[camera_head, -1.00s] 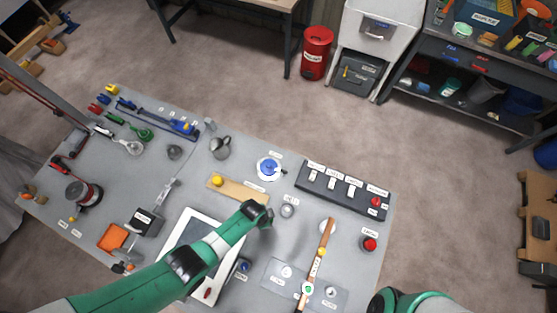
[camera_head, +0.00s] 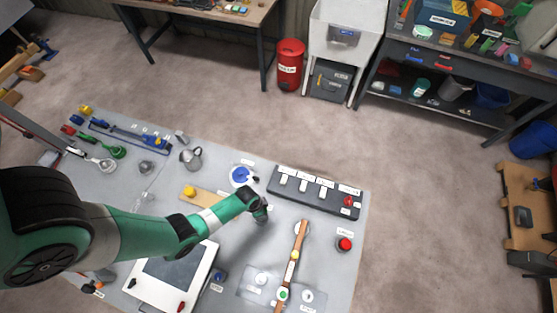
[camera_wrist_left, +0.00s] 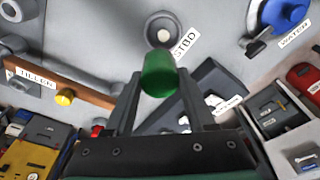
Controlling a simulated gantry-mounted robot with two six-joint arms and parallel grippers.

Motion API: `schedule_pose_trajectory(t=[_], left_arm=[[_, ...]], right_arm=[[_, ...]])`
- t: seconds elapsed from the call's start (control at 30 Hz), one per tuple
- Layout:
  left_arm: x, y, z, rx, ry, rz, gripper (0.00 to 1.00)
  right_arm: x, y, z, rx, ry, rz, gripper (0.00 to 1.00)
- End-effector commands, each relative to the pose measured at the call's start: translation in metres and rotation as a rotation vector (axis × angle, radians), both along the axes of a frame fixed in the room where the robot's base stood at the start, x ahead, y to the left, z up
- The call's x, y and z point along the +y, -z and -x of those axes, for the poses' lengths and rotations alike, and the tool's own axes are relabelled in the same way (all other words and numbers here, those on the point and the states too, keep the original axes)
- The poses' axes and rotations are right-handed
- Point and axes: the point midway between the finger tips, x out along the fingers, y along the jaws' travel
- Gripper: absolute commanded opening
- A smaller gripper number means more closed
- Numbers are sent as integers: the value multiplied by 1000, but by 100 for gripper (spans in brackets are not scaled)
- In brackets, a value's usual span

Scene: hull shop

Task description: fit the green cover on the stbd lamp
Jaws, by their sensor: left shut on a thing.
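The green cover (camera_wrist_left: 159,74) is a small green cylinder held between the fingertips of my left gripper (camera_wrist_left: 158,84) in the left wrist view. The stbd lamp (camera_wrist_left: 160,29) is a round grey fitting with a pale centre, beside its STBD label (camera_wrist_left: 186,43). In the head view my left gripper (camera_head: 262,210) is over the middle of the table and hides the lamp and the cover. My right gripper is not in view.
A wooden tiller bar (camera_head: 297,245) with a yellow knob lies right of the gripper. A dark switch panel (camera_head: 318,196) and the blue water valve (camera_head: 240,176) stand behind it. A red button (camera_head: 345,244) is near the right edge. A white-framed screen (camera_head: 172,272) is in front.

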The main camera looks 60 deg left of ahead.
Motion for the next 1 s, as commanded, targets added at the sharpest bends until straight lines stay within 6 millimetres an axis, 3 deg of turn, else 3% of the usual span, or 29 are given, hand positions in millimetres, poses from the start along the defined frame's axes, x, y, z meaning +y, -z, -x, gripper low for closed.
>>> schedule_pose_trajectory(t=[0.1,0.37,0.8,1.0], left_arm=[[7,3,9,1,-38,1,3],[10,7,9,1,-47,0,3],[9,45,9,1,-44,1,3],[9,50,9,0,-44,1,3]], right_arm=[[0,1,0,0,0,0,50],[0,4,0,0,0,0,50],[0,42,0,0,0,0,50],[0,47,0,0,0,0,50]])
